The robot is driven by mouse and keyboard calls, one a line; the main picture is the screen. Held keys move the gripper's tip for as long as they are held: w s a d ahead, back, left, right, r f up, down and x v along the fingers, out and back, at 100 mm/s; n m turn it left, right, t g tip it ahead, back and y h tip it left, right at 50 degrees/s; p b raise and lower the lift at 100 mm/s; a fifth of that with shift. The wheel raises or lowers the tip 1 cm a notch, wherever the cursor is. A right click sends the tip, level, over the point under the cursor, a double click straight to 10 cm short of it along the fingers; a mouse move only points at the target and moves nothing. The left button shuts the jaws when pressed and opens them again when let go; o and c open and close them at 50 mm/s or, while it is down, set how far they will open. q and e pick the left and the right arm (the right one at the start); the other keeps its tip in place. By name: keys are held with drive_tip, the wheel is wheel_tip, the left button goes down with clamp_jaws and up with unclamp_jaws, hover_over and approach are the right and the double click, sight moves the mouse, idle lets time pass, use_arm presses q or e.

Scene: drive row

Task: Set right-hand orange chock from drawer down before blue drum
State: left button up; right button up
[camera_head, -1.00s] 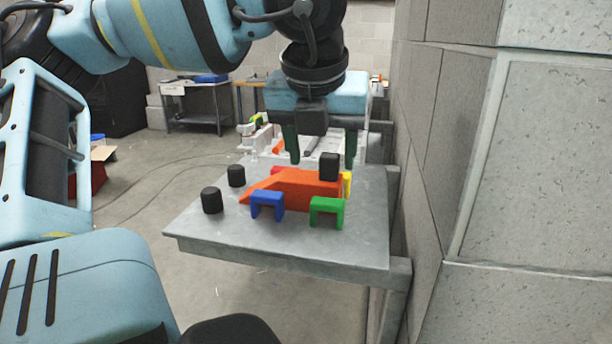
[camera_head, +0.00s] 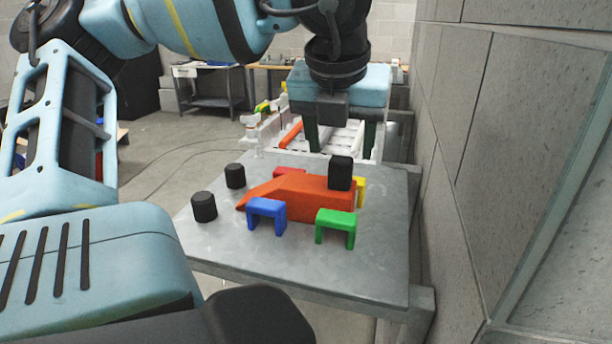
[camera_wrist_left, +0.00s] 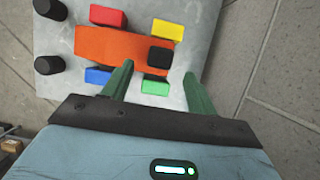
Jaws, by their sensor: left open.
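An orange wedge-shaped block (camera_head: 300,195) lies on a grey table, its thin end to the left. It also shows in the left wrist view (camera_wrist_left: 105,45). A small black cylinder (camera_head: 340,173) stands on its thick right end. My left gripper (camera_head: 341,153) is open and empty, its fingers pointing down just behind and above the cylinder in the head view. In the left wrist view, its fingers (camera_wrist_left: 157,70) sit apart, with the cylinder (camera_wrist_left: 160,56) appearing between and beyond their tips. I see no blue drum and cannot make out a drawer. My right gripper is out of view.
The grey table (camera_head: 290,270) also carries a blue arch (camera_head: 266,209), a green arch (camera_head: 336,220), partly hidden red and yellow pieces (camera_head: 361,190), and two black cylinders (camera_head: 204,206). A block wall (camera_head: 530,150) stands close on the right. White racks (camera_head: 335,140) stand behind the table.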

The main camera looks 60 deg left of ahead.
sight(341, 160)
use_arm(q)
drive_tip(key=shift+w+a+f, duration=0.2)
drive_tip(key=shift+w+f, duration=0.05)
drive_tip(key=shift+f, duration=0.2)
drive_tip(key=shift+p+x, duration=0.5)
drive_tip(key=shift+x, duration=2.05)
drive_tip(key=shift+c, duration=0.5)
clamp_jaws()
